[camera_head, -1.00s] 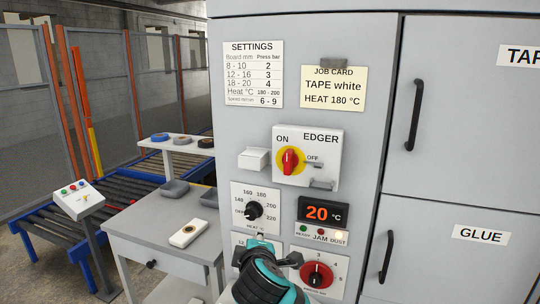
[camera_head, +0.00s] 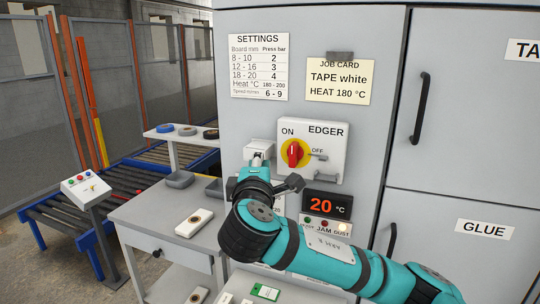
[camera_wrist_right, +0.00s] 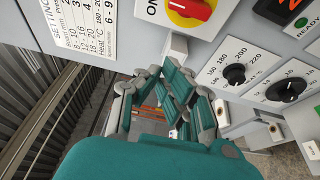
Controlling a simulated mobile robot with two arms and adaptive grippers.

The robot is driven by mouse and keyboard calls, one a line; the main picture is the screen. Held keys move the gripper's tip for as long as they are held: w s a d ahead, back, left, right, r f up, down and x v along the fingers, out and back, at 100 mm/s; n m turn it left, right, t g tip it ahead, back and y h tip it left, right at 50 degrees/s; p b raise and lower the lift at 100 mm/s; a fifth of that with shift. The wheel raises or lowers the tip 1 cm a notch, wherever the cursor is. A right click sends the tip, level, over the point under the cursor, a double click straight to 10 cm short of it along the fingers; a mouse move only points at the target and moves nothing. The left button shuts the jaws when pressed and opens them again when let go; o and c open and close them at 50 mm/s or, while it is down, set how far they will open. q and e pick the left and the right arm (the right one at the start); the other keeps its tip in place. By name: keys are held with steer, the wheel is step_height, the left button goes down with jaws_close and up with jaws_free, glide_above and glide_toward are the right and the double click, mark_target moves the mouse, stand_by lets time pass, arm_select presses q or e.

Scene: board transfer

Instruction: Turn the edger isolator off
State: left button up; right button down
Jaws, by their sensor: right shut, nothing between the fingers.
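The edger isolator is a red handle (camera_head: 293,153) on a yellow disc, set on a white plate (camera_head: 325,135) marked ON, OFF and EDGER. The handle stands about upright, under the ON mark; OFF is to its right. It also shows at the top of the right wrist view (camera_wrist_right: 192,10). My right gripper (camera_head: 257,163) is just left of and below the isolator, close to a white box on the panel, apart from the handle. In the right wrist view its fingers (camera_wrist_right: 160,72) are shut and empty. My left gripper is not in view.
The white box (camera_head: 259,147) juts out left of the isolator. A grey clip (camera_head: 325,178) sits below OFF. The temperature display (camera_head: 320,203) reads 20 °C. The heat dial (camera_wrist_right: 235,73) is mostly hidden by my arm in the head view. A side table (camera_head: 150,218) stands left.

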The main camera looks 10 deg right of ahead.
mark_target(294, 155)
steer(key=p+x, duration=0.4)
steer(key=x, duration=0.5)
steer(key=shift+w+d+r, duration=0.1)
steer(key=shift+w+r, duration=0.1)
steer(key=s+d+p, duration=0.2)
steer(key=d, duration=0.1)
steer(key=shift+s+d+f, duration=0.1)
steer(key=shift+s+d, duration=0.1)
steer(key=shift+f, duration=0.15)
steer(key=shift+w+a, duration=0.1)
steer(key=shift+a, duration=0.05)
